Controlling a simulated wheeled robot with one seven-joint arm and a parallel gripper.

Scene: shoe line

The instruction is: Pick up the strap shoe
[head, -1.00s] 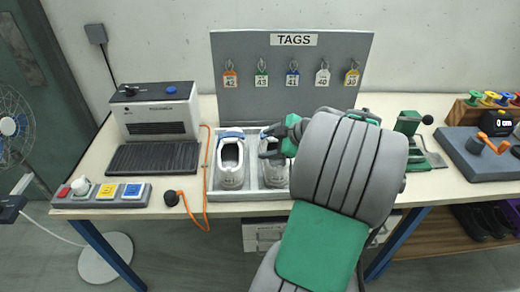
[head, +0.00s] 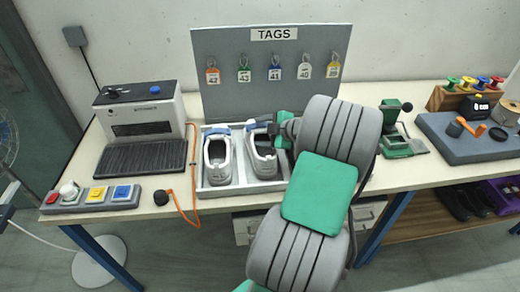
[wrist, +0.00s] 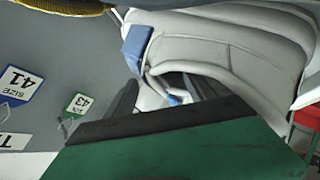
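Two whitish-grey shoes with blue parts stand side by side in a shallow grey tray (head: 245,188). The right shoe (head: 262,160) has a blue piece at its back end and sits slightly askew beside the left shoe (head: 218,172). My gripper (head: 272,130) is at the back of the right shoe, partly hidden by my arm. In the wrist view that shoe (wrist: 230,45) fills the upper right, with its blue piece (wrist: 137,45). My dark fingers (wrist: 165,98) are at its collar, with white and blue material between them. Whether they clamp it is unclear.
A grey tag board (head: 272,95) with several hanging tags stands behind the tray. A machine (head: 140,120) and button box (head: 95,197) are at left, with an orange cable (head: 183,208) beside the tray. A green clamp device (head: 397,140) stands at right.

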